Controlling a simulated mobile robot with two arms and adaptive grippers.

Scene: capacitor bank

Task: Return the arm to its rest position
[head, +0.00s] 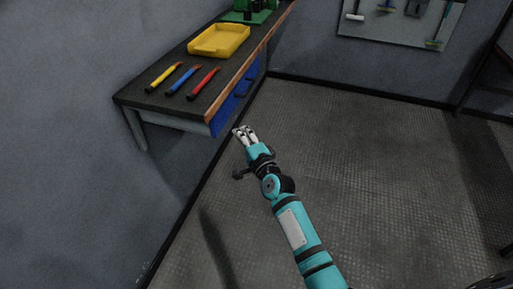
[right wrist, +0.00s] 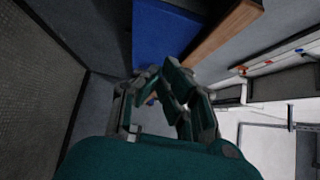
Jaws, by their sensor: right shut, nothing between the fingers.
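My right arm (head: 299,231) reaches up from the bottom of the head view, teal with dark joints. Its gripper (head: 243,131) is beside the near right corner of the workbench, apart from it, over the floor. In the right wrist view the fingers of the right gripper (right wrist: 160,75) come together and hold nothing. The blue panel under the bench (right wrist: 163,38) shows beyond the fingertips there. My left gripper is not in view.
The workbench (head: 135,97) along the left wall carries yellow, blue and red-handled tools (head: 203,83), a yellow tray (head: 219,40) and a green item (head: 250,12). A tool board (head: 400,22) hangs on the back wall. The floor (head: 385,150) right of the arm is clear.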

